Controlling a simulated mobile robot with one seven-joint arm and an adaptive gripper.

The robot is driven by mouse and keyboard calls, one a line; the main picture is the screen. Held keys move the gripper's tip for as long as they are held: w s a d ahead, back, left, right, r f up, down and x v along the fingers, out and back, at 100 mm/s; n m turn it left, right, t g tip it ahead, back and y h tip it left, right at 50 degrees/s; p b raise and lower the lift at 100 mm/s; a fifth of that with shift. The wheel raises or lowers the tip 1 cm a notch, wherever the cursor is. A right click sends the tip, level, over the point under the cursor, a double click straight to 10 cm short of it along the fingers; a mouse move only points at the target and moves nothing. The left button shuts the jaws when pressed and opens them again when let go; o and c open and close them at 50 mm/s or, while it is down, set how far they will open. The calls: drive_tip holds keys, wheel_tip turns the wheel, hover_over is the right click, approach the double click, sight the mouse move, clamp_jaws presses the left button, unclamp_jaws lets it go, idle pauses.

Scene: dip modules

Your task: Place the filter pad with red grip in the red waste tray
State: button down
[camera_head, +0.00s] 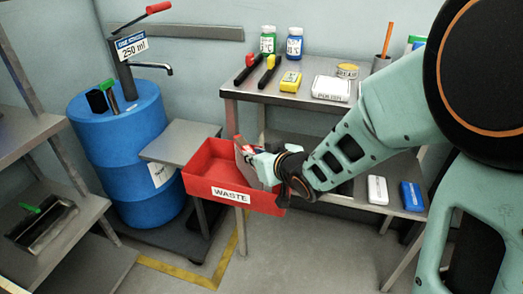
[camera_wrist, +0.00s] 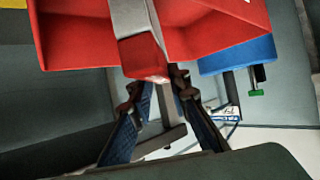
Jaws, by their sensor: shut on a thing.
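The red waste tray (camera_head: 262,204), labelled WASTE, stands open-topped at the middle of the head view. Its red walls (camera_wrist: 75,38) also fill the top of the wrist view. My gripper (camera_head: 258,163) is at the tray's right side and is shut on the filter pad. The pad's red grip (camera_wrist: 144,58) sits between my fingertips (camera_wrist: 154,82) in the wrist view. Its grey pad (camera_wrist: 130,17) extends away from the fingers, over the tray. In the head view the grey pad (camera_head: 245,170) overlaps the tray's right part. I cannot tell if it touches the floor.
A blue drum (camera_head: 117,130) with a pump stands left of the tray, beside a small grey table (camera_head: 180,143). A metal bench (camera_head: 300,101) behind holds bottles, tools and boxes. A grey shelf (camera_head: 60,225) is at far left. The tray's left half looks empty.

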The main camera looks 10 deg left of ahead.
drive_tip(key=shift+f, duration=0.4)
drive_tip(key=c, duration=2.3)
unclamp_jaws()
drive_tip(key=shift+f, duration=0.1)
drive_tip(key=o, duration=0.5)
